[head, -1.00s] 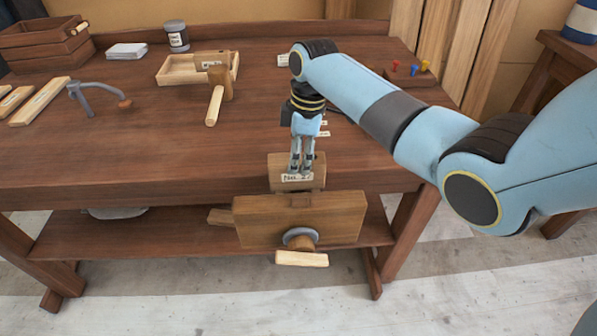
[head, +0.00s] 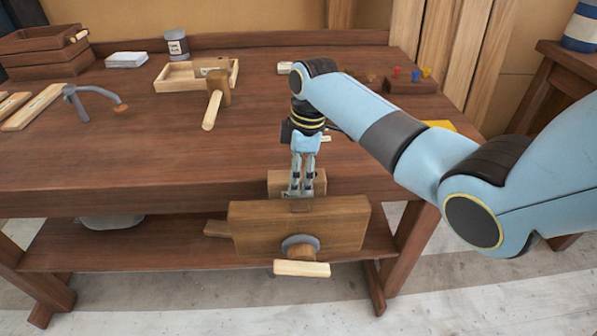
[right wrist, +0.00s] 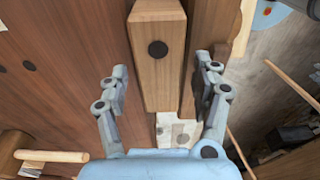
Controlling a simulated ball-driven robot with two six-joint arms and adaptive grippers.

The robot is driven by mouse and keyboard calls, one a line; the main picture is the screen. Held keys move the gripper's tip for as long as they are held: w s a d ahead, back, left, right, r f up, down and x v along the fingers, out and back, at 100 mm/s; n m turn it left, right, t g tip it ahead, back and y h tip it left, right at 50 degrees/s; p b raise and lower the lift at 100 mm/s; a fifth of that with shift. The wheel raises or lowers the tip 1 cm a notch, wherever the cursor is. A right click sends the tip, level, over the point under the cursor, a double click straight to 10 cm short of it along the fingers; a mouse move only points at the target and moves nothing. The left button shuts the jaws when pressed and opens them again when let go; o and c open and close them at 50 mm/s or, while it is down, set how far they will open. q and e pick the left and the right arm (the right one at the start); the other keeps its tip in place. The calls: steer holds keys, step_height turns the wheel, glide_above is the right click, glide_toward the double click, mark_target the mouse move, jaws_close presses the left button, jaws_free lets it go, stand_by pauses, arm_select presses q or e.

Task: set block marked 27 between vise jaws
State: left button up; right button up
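The wooden block (head: 277,184) stands at the bench's front edge, behind the wide front vise jaw (head: 340,225), which hides its lower part. No number shows on it now. In the right wrist view the block (right wrist: 160,80) has a dark round spot on top and lies between bench edge and front jaw. My right gripper (head: 300,194) is low over the block. My left gripper is out of view.
The vise handle (head: 302,269) sticks out below the front jaw. A mallet (head: 215,100), a shallow tray (head: 175,84), a grey holdfast (head: 75,100) and a peg block (head: 410,86) stand farther back. The bench top left of my right arm is mostly clear.

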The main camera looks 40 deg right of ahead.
steer(key=shift+r, duration=0.1)
step_height(320, 180, up, 12)
steer(key=d, duration=0.1)
steer(key=shift+s+b, duration=0.35)
steer(key=shift+b, duration=0.05)
steer(key=shift+d, duration=0.1)
stand_by(0.4)
